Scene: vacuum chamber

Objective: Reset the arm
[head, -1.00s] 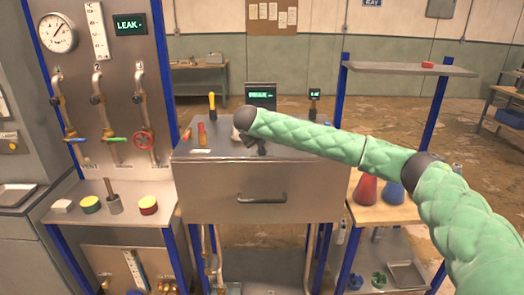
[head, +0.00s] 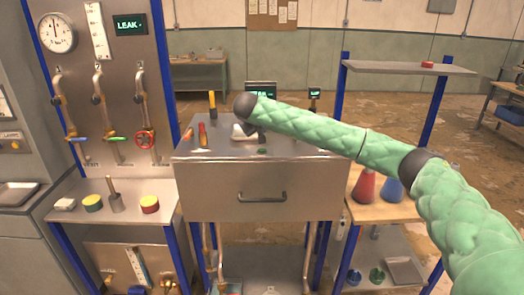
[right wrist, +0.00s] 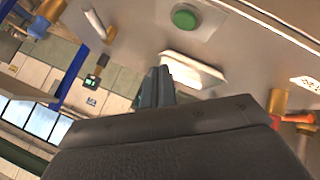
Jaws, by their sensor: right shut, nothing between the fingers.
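My right arm, in green padded sleeves, reaches in from the right in the head view. Its right gripper (head: 260,136) is small and partly hidden behind its dark wrist, above the metal cabinet top (head: 310,147). In the right wrist view the gripper's dark fingers (right wrist: 157,86) are together with nothing between them. A white piece (right wrist: 192,70) and a round green piece (right wrist: 184,18) lie on the metal surface beyond the fingers. The green piece also shows at the cabinet top's front in the head view (head: 262,151). My left gripper is out of view.
Red (head: 365,187) and blue (head: 392,189) flasks stand on the right shelf. A valve panel (head: 120,60) rises at left.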

